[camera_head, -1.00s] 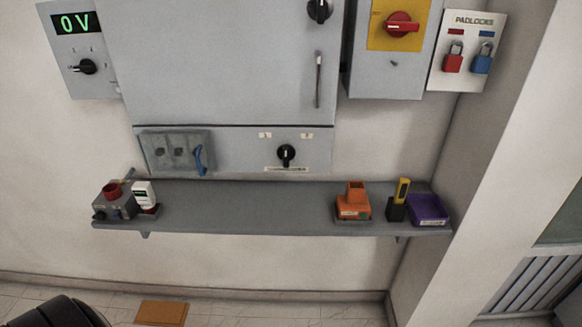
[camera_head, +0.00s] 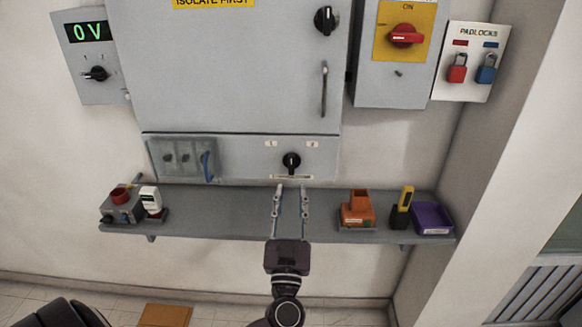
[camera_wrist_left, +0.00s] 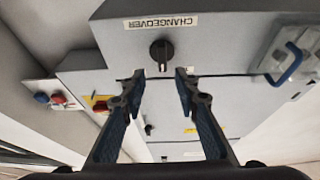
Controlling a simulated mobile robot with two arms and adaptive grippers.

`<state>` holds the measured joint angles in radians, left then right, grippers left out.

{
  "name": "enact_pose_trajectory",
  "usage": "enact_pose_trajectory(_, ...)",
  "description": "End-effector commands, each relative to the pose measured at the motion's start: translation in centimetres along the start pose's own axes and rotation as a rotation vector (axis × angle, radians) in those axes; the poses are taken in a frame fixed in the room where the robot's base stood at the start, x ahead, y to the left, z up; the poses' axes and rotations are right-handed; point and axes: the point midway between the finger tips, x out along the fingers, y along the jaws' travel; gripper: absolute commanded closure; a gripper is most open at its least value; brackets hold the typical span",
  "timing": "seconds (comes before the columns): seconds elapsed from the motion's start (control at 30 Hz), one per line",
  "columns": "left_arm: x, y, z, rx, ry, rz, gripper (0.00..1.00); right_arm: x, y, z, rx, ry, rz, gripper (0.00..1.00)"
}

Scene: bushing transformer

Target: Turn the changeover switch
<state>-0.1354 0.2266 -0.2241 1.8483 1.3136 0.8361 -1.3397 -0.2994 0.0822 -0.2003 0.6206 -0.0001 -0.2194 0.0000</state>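The changeover switch (camera_head: 291,160) is a black rotary knob on the grey lower panel (camera_head: 240,165), between two small labels above and a strip label below. In the left wrist view the knob (camera_wrist_left: 162,52) shows beside an upside-down CHANGEOVER label (camera_wrist_left: 161,22). My left gripper (camera_head: 291,190) is open and empty, its fingers pointing up at the panel just below the knob. In the left wrist view the two fingertips (camera_wrist_left: 160,74) sit apart on either side of the knob's line, not touching it. My right gripper is not in view.
A grey shelf (camera_head: 240,226) runs below the panel. It carries a grey box with a red button (camera_head: 120,198), an orange holder (camera_head: 357,210), a yellow-black tool (camera_head: 403,205) and a purple tray (camera_head: 433,218). A red rotary isolator (camera_head: 404,37) and padlocks (camera_head: 457,70) are at upper right.

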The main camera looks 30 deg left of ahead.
Motion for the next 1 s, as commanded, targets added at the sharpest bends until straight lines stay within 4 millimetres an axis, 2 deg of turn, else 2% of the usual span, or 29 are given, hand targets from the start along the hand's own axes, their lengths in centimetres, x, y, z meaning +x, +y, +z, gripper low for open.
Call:
enact_pose_trajectory(0.13,1.2,-0.4,-0.8,-0.004,0.006,-0.018,0.71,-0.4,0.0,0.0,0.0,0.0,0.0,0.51)
enact_pose_trajectory(0.4,5.5,-0.4,-0.9,-0.002,0.007,-0.016,0.71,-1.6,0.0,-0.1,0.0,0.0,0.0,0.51)
enact_pose_trajectory(0.6,7.6,-0.4,-0.7,-0.004,0.006,-0.015,0.71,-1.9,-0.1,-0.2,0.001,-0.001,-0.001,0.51)
enact_pose_trajectory(0.93,8.0,-0.4,-0.5,-0.004,0.003,-0.014,0.71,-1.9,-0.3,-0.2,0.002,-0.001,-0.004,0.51)
enact_pose_trajectory(1.0,8.0,-0.4,-0.5,-0.004,0.003,-0.014,0.78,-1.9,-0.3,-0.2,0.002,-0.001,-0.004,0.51)
